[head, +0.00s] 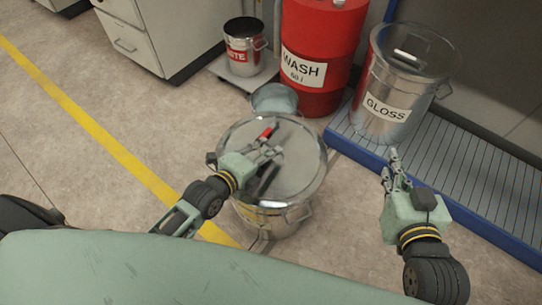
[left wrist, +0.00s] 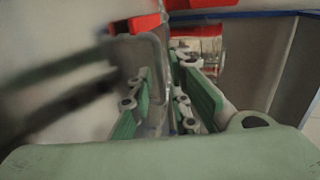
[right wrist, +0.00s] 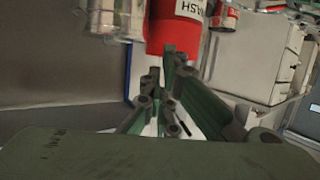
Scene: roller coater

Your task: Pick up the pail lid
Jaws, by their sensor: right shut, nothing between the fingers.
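A round metal pail (head: 270,222) stands on the floor in the middle of the head view. Its pale, shiny top (head: 297,175) looks like a lid. My left gripper (head: 275,151) is over this top, fingers apart, beside a small red and dark item or reflection (head: 267,133). In the left wrist view a grey, rounded bar (left wrist: 152,42) shows near the fingertips; whether they touch it is unclear. A metal GLOSS pail (head: 386,106) at the right has a clear-looking cover with a light handle (head: 407,56). My right gripper (head: 391,160) is shut and empty below it.
A red WASH drum (head: 318,42) stands behind the middle pail, with a small grey round container (head: 275,98) between. A small labelled pail (head: 243,58) is at the back. A blue-edged grating (head: 470,165) lies right.

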